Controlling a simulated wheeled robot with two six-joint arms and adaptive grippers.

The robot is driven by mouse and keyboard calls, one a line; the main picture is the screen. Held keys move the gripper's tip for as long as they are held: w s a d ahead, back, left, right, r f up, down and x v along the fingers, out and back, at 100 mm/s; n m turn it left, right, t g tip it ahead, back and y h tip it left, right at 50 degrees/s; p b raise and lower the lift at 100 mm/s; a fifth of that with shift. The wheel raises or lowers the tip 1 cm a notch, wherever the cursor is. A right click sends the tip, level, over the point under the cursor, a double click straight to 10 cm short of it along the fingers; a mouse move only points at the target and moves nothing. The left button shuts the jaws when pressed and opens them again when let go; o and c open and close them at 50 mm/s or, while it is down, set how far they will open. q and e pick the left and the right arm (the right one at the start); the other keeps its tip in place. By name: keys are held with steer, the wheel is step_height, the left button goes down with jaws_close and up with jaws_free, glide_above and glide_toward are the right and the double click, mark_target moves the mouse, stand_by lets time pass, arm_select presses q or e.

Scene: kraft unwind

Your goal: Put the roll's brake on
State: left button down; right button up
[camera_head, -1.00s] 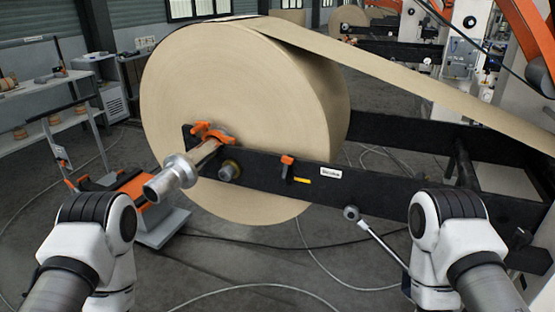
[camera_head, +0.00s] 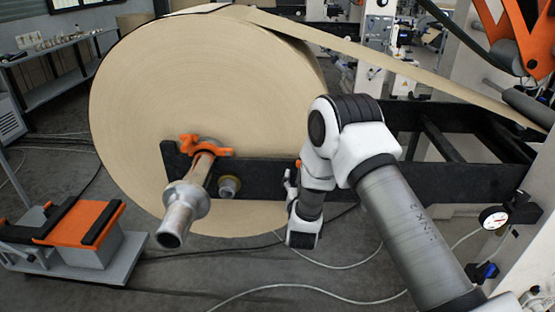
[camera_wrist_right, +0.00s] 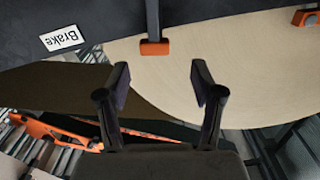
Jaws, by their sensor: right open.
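The brake lever is a dark bar with an orange end (camera_wrist_right: 155,47), seen in the right wrist view beside a white label (camera_wrist_right: 62,38) reading "Brake", upside down there. My right gripper (camera_wrist_right: 160,80) is open, with the orange end ahead of the gap between its fingertips and apart from them. In the head view, my right arm crosses in front of the black frame (camera_head: 262,178) and hides the label and most of the lever. The big kraft roll (camera_head: 200,85) sits on its shaft (camera_head: 183,205); it also fills the right wrist view (camera_wrist_right: 225,60). My left gripper is out of view.
An orange clamp (camera_head: 207,147) sits over the shaft at the frame. An orange-topped grey stand (camera_head: 80,232) is on the floor at left. The paper web (camera_head: 400,65) runs off to the right. Cables lie on the floor.

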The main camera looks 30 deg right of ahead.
steer(key=x, duration=0.2)
steer(key=p+x, duration=0.1)
steer(key=x, duration=0.2)
steer(key=p+x, duration=0.1)
steer(key=x, duration=0.1)
steer(key=shift+w+d+r, duration=0.1)
steer(key=shift+d+r, duration=0.15)
steer(key=shift+d, duration=0.05)
steer(key=shift+w+d+p, duration=0.15)
steer(key=shift+p, duration=0.15)
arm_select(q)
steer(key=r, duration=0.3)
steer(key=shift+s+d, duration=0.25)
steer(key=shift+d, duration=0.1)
arm_select(e)
steer(key=shift+d, duration=0.15)
jaws_close()
